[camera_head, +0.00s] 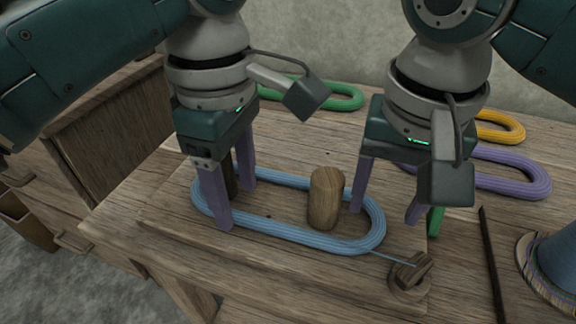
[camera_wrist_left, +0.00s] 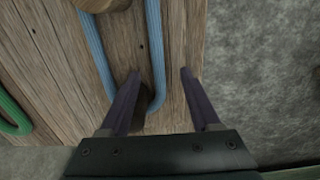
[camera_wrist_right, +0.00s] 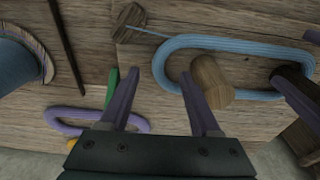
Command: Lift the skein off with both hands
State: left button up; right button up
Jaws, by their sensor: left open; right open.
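A blue skein (camera_head: 290,232) lies as a long loop around two upright wooden pegs on a board. The right peg (camera_head: 325,198) shows clearly; the left peg (camera_wrist_left: 148,112) is partly hidden by a finger. My left gripper (camera_head: 237,208) is open at the skein's left end; in the left wrist view one skein strand (camera_wrist_left: 153,45) appears between its fingers. My right gripper (camera_head: 385,217) is open at the right end; in the right wrist view the skein's curved end (camera_wrist_right: 160,68) appears between its fingertips. Whether the fingers touch the skein is unclear.
A thin blue strand runs from the skein to a wooden cleat (camera_head: 408,277). Green (camera_head: 335,98), yellow (camera_head: 505,128) and purple (camera_head: 515,180) skeins lie behind. A dark rod (camera_head: 490,260) and a blue spool (camera_head: 558,265) are at the right. A small green piece (camera_head: 436,221) stands by my right gripper.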

aim_at(240, 214)
pick_arm(q)
jog(key=shift+f, duration=1.8)
pick_arm(e)
jog(key=shift+w+f, duration=0.15)
jog(key=shift+f, duration=0.75)
jog(key=shift+w+f, duration=0.1)
jog(key=shift+f, duration=0.8)
pick_arm(q)
jog(key=shift+c, duration=0.3)
pick_arm(e)
jog(key=shift+c, duration=0.2)
pick_arm(q)
grip_shut()
pick_arm(e)
grip_shut()
